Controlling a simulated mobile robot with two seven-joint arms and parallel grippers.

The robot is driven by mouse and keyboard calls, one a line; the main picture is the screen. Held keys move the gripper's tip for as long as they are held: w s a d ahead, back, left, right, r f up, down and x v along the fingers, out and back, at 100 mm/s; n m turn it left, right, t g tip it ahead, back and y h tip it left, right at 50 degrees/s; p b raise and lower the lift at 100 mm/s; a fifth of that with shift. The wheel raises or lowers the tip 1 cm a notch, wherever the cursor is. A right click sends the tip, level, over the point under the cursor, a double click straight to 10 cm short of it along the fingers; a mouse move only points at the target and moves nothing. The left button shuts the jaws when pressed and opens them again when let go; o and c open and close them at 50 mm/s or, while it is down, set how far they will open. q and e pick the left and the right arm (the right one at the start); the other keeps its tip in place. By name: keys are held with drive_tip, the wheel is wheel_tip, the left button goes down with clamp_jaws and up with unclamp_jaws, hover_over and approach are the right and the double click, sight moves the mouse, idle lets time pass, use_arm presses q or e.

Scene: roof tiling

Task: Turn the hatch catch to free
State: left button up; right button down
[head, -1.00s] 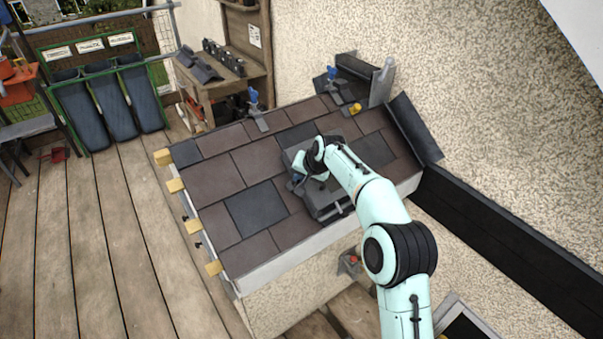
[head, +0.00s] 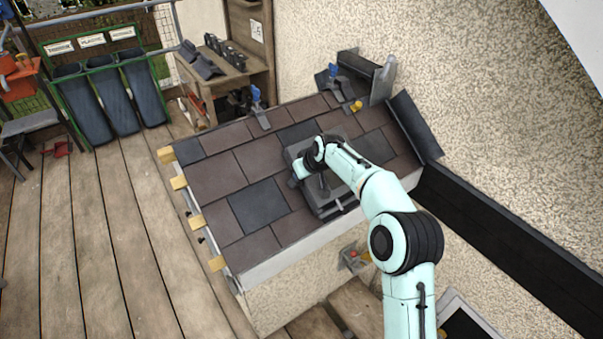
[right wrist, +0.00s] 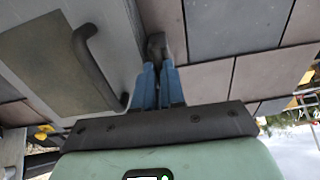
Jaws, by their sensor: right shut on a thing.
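The grey roof hatch (head: 324,207) is set in the brown and slate tiles of the small roof, partly hidden under my right arm. In the right wrist view the hatch (right wrist: 122,28) shows at the left with a dark curved handle (right wrist: 92,65). My right gripper (right wrist: 157,78) has its blue fingers shut on the dark hatch catch (right wrist: 156,42) beside the hatch's edge. In the head view my right gripper (head: 296,182) is at the hatch's left side, and the catch is hidden there. My left gripper is not in view.
Blue-handled clamps (head: 257,101) and a yellow item (head: 356,106) sit along the roof's upper edge. A wooden bench (head: 235,83) with dark parts stands behind. Dark bins in a green rack (head: 110,95) are at the back left. The plank deck at left is mostly clear.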

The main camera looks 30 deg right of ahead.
drive_tip(key=shift+n, duration=0.4)
drive_tip(key=c, duration=1.2)
unclamp_jaws()
drive_tip(key=shift+r, duration=0.15)
drive_tip(key=v, duration=1.3)
drive_tip(key=shift+s+d+b, duration=0.1)
drive_tip(key=shift+b, duration=0.25)
